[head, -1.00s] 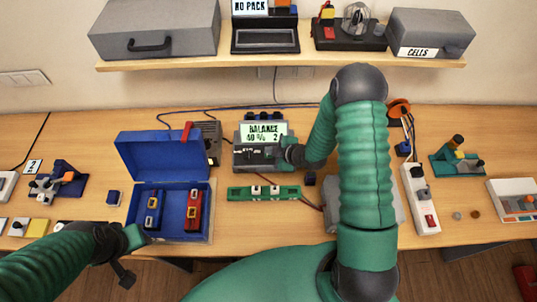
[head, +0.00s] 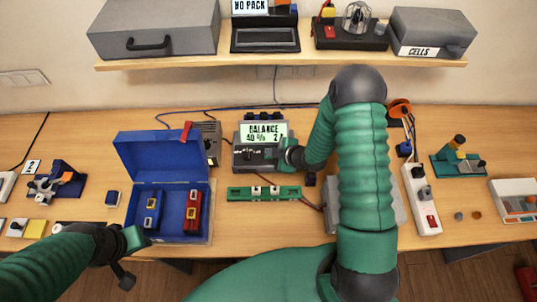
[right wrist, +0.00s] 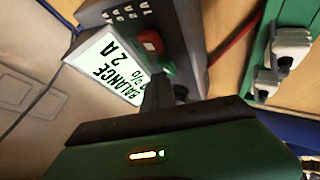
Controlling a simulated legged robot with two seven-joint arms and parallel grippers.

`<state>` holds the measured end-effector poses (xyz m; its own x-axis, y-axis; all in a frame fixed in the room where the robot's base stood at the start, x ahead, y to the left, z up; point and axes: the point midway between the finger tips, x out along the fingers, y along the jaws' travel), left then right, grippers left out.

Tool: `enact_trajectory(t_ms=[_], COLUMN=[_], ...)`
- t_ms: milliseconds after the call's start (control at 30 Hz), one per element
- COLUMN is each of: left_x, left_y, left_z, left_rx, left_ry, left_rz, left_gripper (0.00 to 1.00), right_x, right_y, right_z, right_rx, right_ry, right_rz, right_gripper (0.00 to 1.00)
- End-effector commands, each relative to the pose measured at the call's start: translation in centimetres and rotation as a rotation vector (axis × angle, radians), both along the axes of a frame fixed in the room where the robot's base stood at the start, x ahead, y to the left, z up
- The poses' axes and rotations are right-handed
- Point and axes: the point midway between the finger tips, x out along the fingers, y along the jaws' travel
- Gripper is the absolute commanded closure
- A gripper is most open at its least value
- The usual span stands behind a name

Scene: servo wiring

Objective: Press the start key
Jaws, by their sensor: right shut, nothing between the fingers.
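The grey charger (head: 247,158) stands on the bench at the middle, its lit screen (head: 263,132) reading BALANCE, 40 % and 2 with the rest covered. In the right wrist view the screen (right wrist: 108,68) shows BALANCE and 2 A. A red key (right wrist: 150,42) and a green key (right wrist: 168,67) sit beside it; no start label is readable. My right gripper (head: 279,155) is shut and empty at the charger's right front. In the right wrist view its fingertips (right wrist: 157,88) are close to the green key; contact cannot be told. My left gripper (head: 130,258) hangs by the blue box, its jaws unclear.
An open blue box (head: 165,238) with a blue and a red pack stands left of the charger. A green strip (head: 240,194) lies in front of it. A power strip (head: 422,200) lies right of my right arm. A shelf (head: 280,63) runs above.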

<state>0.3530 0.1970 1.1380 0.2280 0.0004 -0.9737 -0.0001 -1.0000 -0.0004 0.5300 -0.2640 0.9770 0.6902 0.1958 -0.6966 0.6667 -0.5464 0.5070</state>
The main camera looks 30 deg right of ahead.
Motion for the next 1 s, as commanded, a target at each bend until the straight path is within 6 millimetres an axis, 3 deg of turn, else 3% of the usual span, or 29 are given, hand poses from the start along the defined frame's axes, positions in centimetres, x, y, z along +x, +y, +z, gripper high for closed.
enact_trajectory(t_ms=[533,1000], left_x=[0.0,0.0], left_y=[0.0,0.0], left_z=[-0.2,1.1], left_rx=[0.0,0.0], left_ry=[0.0,0.0], left_rz=[0.0,0.0], left_gripper=[0.64,0.64], right_x=[0.0,-0.1], right_y=[0.0,0.0], right_z=[-0.3,1.5], right_rx=[0.0,0.0], right_ry=[0.001,0.002], right_rz=[0.0,-0.001], right_gripper=[1.0,1.0])
